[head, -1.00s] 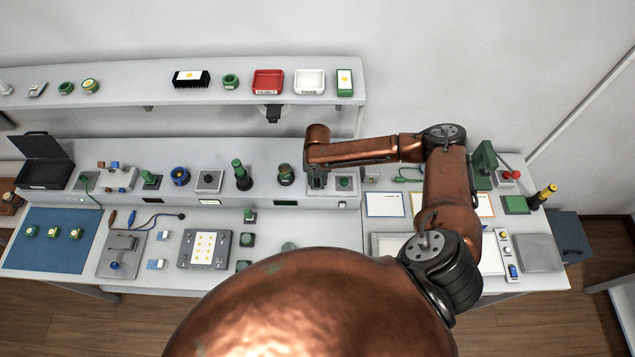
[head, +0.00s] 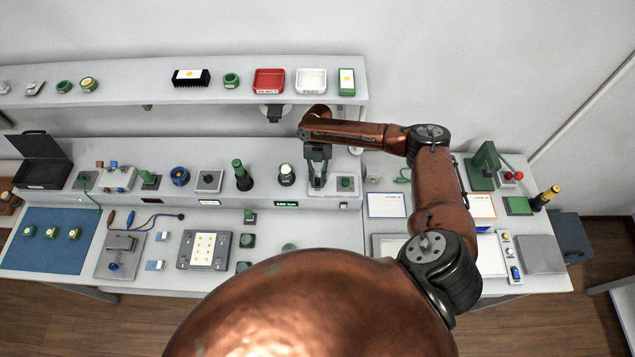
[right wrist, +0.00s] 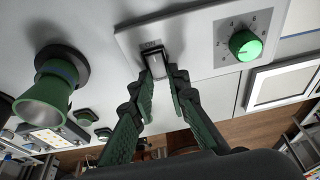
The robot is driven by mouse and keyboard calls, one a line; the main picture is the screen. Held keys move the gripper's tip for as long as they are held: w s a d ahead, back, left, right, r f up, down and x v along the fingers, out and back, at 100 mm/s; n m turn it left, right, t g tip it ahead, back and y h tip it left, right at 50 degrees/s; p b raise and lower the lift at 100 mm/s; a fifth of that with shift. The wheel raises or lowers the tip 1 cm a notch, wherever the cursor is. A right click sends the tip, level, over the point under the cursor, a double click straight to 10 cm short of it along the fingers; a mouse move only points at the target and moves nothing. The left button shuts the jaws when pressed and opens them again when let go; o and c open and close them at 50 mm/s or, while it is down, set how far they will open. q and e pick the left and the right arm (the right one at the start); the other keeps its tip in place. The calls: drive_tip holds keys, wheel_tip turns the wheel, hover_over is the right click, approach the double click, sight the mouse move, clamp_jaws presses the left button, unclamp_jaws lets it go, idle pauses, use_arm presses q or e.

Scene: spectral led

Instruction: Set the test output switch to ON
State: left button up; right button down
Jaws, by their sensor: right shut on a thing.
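The test output switch (right wrist: 153,62) sits on a pale panel plate (right wrist: 195,45) beside a green knob (right wrist: 245,45) with numbers round it. An ON label is at its upper end in the right wrist view. My right gripper (right wrist: 166,78) has its fingertips at the switch lever and is shut on it. The tips hide part of the lever. In the head view my right gripper (head: 318,180) reaches down to the plate, just left of the green knob (head: 345,183). The lamp fitting (head: 286,175) left of it glows white. My left gripper is not in view.
A small display (head: 286,204) below the lamp fitting shows green text. A dark green post (head: 242,174) stands further left. The shelf (head: 140,89) with red (head: 269,81) and white (head: 311,81) trays runs behind. White-framed sheets (head: 386,205) lie to the right.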

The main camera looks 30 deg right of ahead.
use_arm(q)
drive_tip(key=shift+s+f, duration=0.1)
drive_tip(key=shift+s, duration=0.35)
use_arm(e)
drive_tip(key=shift+w+r, duration=0.1)
drive_tip(key=shift+r, duration=0.05)
drive_tip(key=c, duration=2.2)
unclamp_jaws()
drive_tip(key=shift+c, duration=0.2)
drive_tip(key=o, duration=0.4)
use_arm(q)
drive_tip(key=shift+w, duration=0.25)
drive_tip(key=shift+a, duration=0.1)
